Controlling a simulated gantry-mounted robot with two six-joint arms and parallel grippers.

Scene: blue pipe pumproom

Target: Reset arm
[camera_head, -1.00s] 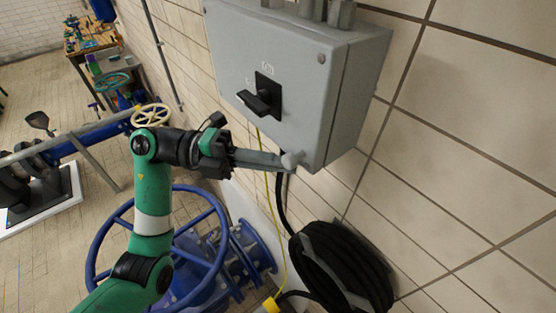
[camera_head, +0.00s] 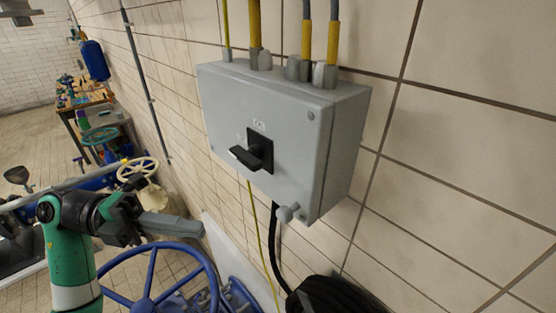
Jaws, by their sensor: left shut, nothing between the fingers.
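My left arm, green with black joints, comes in at the lower left of the head view. My left gripper (camera_head: 184,226) is shut and empty, its grey fingers pointing right. It is in the air, below and to the left of the grey switch box (camera_head: 225,100), with a gap between them in the picture. The box is on the tiled wall and has a black rotary switch (camera_head: 252,154) on its front. My right gripper is not in view.
A large blue handwheel (camera_head: 150,285) stands below my left gripper. A coiled black hose (camera_head: 335,295) hangs under the box. A cream handwheel (camera_head: 138,171) and a workbench (camera_head: 92,105) are farther back at left. Yellow-sleeved cables (camera_head: 254,27) enter the box from above.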

